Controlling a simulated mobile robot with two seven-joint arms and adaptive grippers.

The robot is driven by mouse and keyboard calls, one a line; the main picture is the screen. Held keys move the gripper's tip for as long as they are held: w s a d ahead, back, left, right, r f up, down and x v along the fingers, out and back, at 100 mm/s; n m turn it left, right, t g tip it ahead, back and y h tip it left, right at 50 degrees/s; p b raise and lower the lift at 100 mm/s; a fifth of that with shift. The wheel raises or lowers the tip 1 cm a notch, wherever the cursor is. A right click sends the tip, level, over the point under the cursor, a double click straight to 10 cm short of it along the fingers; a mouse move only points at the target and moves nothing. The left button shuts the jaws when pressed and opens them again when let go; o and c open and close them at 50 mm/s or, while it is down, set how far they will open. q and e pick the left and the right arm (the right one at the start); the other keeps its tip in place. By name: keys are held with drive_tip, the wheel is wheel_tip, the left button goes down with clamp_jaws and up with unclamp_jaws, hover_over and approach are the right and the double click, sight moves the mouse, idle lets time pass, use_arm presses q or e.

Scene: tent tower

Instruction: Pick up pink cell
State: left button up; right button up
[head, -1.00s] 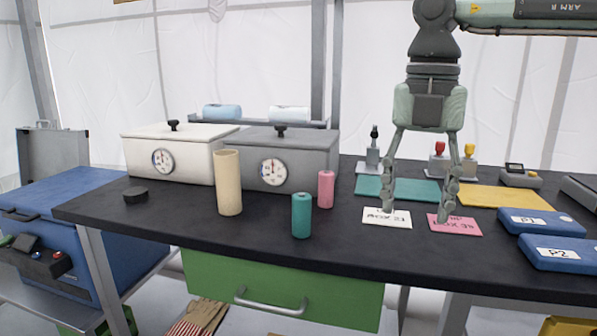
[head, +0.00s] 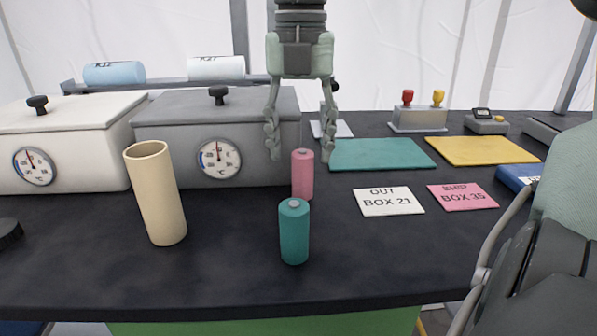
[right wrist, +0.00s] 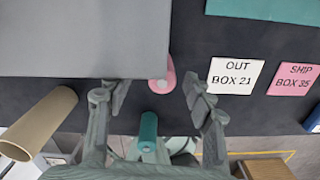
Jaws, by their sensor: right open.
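The pink cell (head: 302,176) stands upright on the dark bench, just behind and right of the teal cell (head: 294,232) in the head view. My right gripper (head: 301,160) points down over it with its fingers spread, one on each side of the cell in the picture. In the right wrist view the pink cell (right wrist: 160,84) shows from above between the open fingertips (right wrist: 158,93), beside the grey box's edge. I cannot tell whether a finger touches it. My left gripper is not in view.
The grey box (head: 218,120) with a dial stands close left of the fingers. A beige tube (head: 157,195) stands upright at left. White (head: 388,209) and pink (head: 464,204) label cards and a teal mat (head: 380,154) lie to the right.

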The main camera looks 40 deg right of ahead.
sight(303, 172)
drive_tip(key=f, duration=0.5)
drive_tip(key=shift+s, duration=0.2)
drive_tip(key=shift+c, duration=0.5)
clamp_jaws()
